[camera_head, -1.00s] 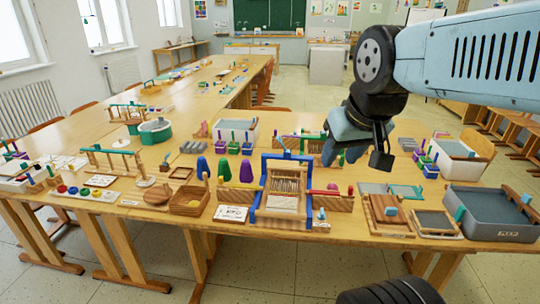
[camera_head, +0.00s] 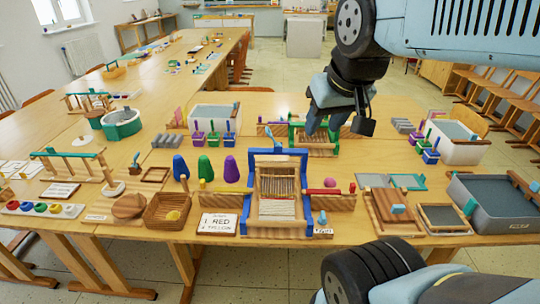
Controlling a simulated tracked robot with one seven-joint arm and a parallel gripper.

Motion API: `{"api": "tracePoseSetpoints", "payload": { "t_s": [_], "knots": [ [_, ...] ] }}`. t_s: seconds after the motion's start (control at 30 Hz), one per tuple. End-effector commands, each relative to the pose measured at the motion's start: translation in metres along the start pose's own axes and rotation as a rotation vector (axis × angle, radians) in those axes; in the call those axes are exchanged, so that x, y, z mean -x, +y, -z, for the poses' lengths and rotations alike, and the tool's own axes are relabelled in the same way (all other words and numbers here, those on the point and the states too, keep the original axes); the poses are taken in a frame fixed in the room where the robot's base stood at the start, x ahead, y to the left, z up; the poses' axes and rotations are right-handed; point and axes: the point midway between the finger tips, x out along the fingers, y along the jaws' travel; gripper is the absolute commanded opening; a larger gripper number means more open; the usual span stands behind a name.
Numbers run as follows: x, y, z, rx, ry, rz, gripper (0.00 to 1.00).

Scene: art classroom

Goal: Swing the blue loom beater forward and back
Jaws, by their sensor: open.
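The blue loom (camera_head: 248,207) stands upright near the front edge of the table, with pale threads and a wooden roller in its frame. A blue crossbar (camera_head: 266,156) with a short upright handle (camera_head: 278,142) spans its top; this looks like the beater. My gripper (camera_head: 318,125) points down above and behind the blue loom, to the right of the handle and apart from it. It is open and empty, in front of part of a green loom (camera_head: 297,135). Its fingers overlap in this view, so the gap between them is hard to see.
Three cones (camera_head: 205,168) and a basket (camera_head: 166,212) stand left of the loom. A card (camera_head: 217,224) lies at its front left. Wooden racks flank it. Wooden boards (camera_head: 396,212) and a grey tub (camera_head: 500,205) stand to the right.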

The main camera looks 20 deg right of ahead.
Motion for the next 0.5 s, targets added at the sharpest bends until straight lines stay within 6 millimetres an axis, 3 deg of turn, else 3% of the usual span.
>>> {"api": "tracePoseSetpoints", "payload": {
  "t_s": [0.23, 0.5],
  "knots": [
    [-0.010, 0.003, 0.020, 0.092, -0.043, -0.009, 0.42],
    [-0.048, 0.002, 0.071, 0.358, -0.152, -0.004, 0.42]
  ]
}}
